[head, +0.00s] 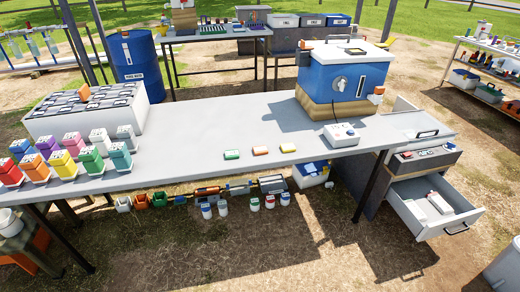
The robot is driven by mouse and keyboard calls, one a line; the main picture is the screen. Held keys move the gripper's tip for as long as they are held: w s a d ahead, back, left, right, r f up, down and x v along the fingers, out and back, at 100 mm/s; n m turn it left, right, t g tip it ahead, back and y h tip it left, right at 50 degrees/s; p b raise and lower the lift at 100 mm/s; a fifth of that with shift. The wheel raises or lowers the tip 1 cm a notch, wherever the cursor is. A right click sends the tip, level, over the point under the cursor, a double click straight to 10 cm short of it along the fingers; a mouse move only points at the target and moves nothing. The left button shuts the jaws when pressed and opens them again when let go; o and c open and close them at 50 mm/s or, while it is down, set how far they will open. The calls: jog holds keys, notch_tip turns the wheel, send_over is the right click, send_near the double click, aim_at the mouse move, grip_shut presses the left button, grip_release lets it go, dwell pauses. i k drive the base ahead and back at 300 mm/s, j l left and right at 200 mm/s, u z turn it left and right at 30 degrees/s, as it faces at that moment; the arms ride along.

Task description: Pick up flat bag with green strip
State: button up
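A small flat item with a green top or strip (232,154) lies on the grey table (190,150), near the middle of its front edge. It is the likeliest match for the flat bag, but it is too small to tell for sure. A similar orange item (260,150) and a similar yellow item (288,147) lie in a row to its right, with gaps between them. My gripper is not in view.
A blue cooler (345,82) and a white box (340,135) stand on the table at right. Coloured containers (72,145) and a white case (88,110) crowd the left. Drawers (440,210) stand open at right. Table around the flat items is clear.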

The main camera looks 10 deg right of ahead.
aim_at(418, 212)
jog(key=z, duration=1.25)
jog(key=i+l+u, duration=0.35)
jog(key=i+l, duration=0.55)
jog(key=i, duration=0.3)
jog(key=i+l+u, duration=0.3)
jog(key=i+l, duration=0.8)
jog(key=l, duration=0.1)
